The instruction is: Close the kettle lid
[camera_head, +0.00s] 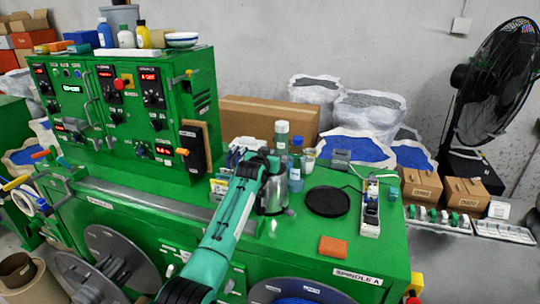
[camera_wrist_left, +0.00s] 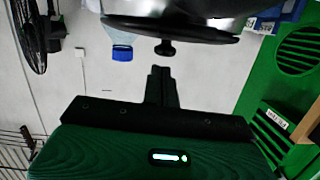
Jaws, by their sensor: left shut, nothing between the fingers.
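The silver kettle (camera_head: 273,197) stands on the green bench top in the head view, largely hidden behind my left arm. In the left wrist view, which looks upside down, the kettle's shiny body (camera_wrist_left: 185,8) fills the top edge. Its black lid (camera_wrist_left: 190,33) with a small knob (camera_wrist_left: 165,48) shows below the body. The lid looks slightly tilted; I cannot tell whether a gap remains under it. My left gripper (camera_wrist_left: 161,73) is shut and empty, its fingertips just apart from the knob in the picture. My right gripper is in neither view.
Bottles (camera_head: 282,138) stand close behind the kettle. A black round plate (camera_head: 328,201), an orange block (camera_head: 333,246) and a power strip (camera_head: 371,207) lie to its right. The green control cabinet (camera_head: 130,105) rises on the left. Bare bench shows around the orange block.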

